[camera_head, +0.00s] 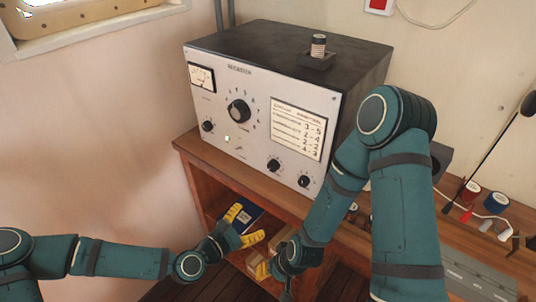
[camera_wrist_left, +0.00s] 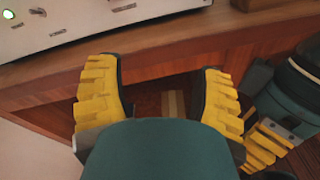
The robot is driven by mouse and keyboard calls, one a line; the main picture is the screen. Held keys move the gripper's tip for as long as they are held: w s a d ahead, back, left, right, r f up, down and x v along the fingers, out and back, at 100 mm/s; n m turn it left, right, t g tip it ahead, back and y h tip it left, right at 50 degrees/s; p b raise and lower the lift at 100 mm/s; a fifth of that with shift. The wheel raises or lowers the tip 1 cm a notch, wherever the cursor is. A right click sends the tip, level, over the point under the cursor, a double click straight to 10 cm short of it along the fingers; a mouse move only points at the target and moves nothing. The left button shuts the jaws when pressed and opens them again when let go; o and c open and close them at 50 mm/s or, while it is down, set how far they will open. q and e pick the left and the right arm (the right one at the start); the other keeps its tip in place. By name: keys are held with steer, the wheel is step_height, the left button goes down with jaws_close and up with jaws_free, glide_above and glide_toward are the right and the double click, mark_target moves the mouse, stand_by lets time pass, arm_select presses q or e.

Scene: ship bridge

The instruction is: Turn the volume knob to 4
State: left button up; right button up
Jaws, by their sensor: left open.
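A radio set (camera_head: 265,85) with a pale front panel stands on a wooden cabinet. A large black knob (camera_head: 238,111) with a ring of numbers sits mid-panel. Smaller black knobs are at the left (camera_head: 208,126) and lower right (camera_head: 273,165) (camera_head: 304,181). The labels are too small to tell which is the volume knob. My left gripper (camera_head: 243,225) is open and empty, below the radio and apart from it, before the cabinet opening. My right gripper (camera_head: 272,270) is beside it, lower right; its yellow fingers are partly hidden. It also shows in the left wrist view (camera_wrist_left: 262,143).

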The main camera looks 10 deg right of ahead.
mark_target(271, 168)
arm_select(q)
steer(key=w+r+n+t+p, duration=0.2)
steer(key=w+r+n, duration=0.3)
steer(key=r, duration=0.1)
steer(key=shift+h, duration=0.3)
steer(key=x, duration=1.2)
steer(key=shift+w+f+p, duration=0.15)
steer(key=shift+f+p, duration=0.05)
steer(key=shift+p, duration=0.1)
jaws_close()
